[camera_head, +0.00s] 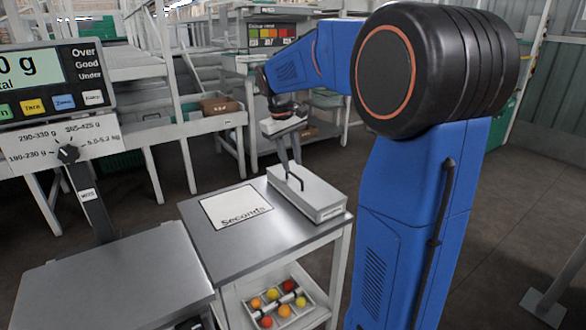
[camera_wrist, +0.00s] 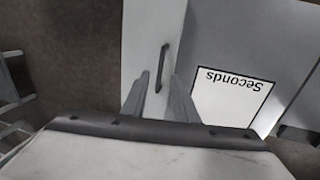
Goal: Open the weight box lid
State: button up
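The weight box (camera_head: 325,205) is a long, pale grey box at the right side of the metal table, and its lid looks shut. A dark bar handle (camera_head: 294,181) stands on the lid. My gripper (camera_head: 290,163) points down over the handle. In the wrist view, the gripper (camera_wrist: 158,82) is open, its two fingers apart. The handle (camera_wrist: 162,66) lies in line with the gap between them, and the box top (camera_wrist: 150,25) spreads beneath. I cannot tell whether the fingertips touch the handle or the lid.
A white "Seconds" sheet (camera_head: 236,207) lies left of the box. A scale display (camera_head: 50,80) with a selector knob (camera_head: 68,153) stands at left beside a bare metal surface (camera_head: 120,285). A divided tray (camera_head: 308,316) of coloured tomatoes sits on the lower shelf.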

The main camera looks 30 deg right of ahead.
aim_at(293, 185)
jog(key=shift+d+f, duration=0.2)
jog(key=shift+f, duration=0.65)
jog(key=shift+d+f, duration=0.15)
jog(key=shift+f, duration=0.7)
jog(key=shift+c, duration=0.5)
grip_shut()
